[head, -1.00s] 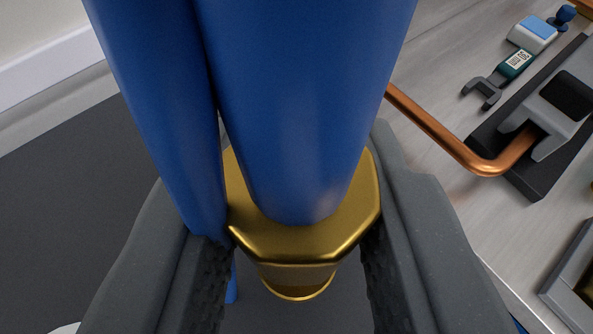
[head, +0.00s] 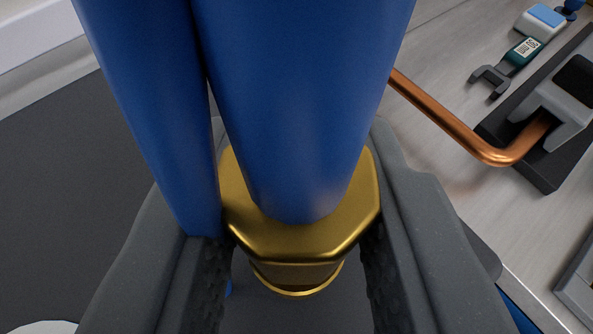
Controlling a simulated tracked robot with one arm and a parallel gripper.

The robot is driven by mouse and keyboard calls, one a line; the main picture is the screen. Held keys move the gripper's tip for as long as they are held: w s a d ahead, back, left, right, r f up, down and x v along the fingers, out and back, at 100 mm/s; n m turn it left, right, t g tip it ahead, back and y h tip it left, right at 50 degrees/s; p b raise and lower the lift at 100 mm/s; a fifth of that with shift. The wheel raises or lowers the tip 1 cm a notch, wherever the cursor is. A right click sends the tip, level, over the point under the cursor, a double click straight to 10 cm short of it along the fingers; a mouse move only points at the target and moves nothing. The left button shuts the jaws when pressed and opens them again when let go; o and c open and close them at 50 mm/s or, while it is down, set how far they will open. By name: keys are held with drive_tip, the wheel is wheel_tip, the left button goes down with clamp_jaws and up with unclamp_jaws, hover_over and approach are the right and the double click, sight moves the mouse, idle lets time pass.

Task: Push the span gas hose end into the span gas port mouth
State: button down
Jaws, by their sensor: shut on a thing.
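My gripper (head: 298,262) is shut on the brass hex fitting (head: 300,236) of the span gas hose end, with one dark ridged finger pad on each side. The thick blue hose (head: 300,100) rises from the fitting toward the camera. A second blue length (head: 150,100) runs beside it on the left and passes down by the left finger. The brass tip (head: 297,282) points down and away, over a dark grey surface. The span gas port mouth is not recognisable in this view.
A bench top (head: 440,190) lies at the right. On it are a bent copper pipe (head: 450,125) in a grey clamp (head: 555,115) on a black block, and an open-ended wrench (head: 510,65) with a label. The dark floor area (head: 70,200) at the left is clear.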

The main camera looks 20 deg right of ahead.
drive_tip(key=shift+f, duration=0.55)
drive_tip(key=c, duration=1.1)
unclamp_jaws()
drive_tip(key=shift+o, duration=0.2)
drive_tip(key=shift+s, duration=0.1)
drive_tip(key=b+v, duration=0.3)
drive_tip(key=v, duration=1.1)
drive_tip(key=w+r+m+t+y+b, duration=0.1)
drive_tip(key=w+r+t+y+b, duration=0.3)
drive_tip(key=w+r, duration=0.7)
drive_tip(key=s+d+r+n+t+y+b, duration=0.1)
drive_tip(key=s+d+r+y+b, duration=0.15)
drive_tip(key=r, duration=0.55)
drive_tip(key=s+d+r+n+y+b, duration=0.1)
drive_tip(key=d+r+n+y+b, duration=0.15)
drive_tip(key=r, duration=0.65)
drive_tip(key=s+d+r+n+g+h+b, duration=0.1)
drive_tip(key=s+d+b, duration=0.3)
drive_tip(key=s+d, duration=0.4)
drive_tip(key=s+d+r+g+h+b, duration=0.1)
drive_tip(key=s+d+r+h+b, duration=0.2)
drive_tip(key=s+d, duration=0.6)
drive_tip(key=d+r, duration=0.1)
drive_tip(key=d, duration=0.2)
drive_tip(key=shift+s+d+r+n+b, duration=0.2)
drive_tip(key=shift+d+n+b, duration=0.1)
drive_tip(key=shift+n+b, duration=0.05)
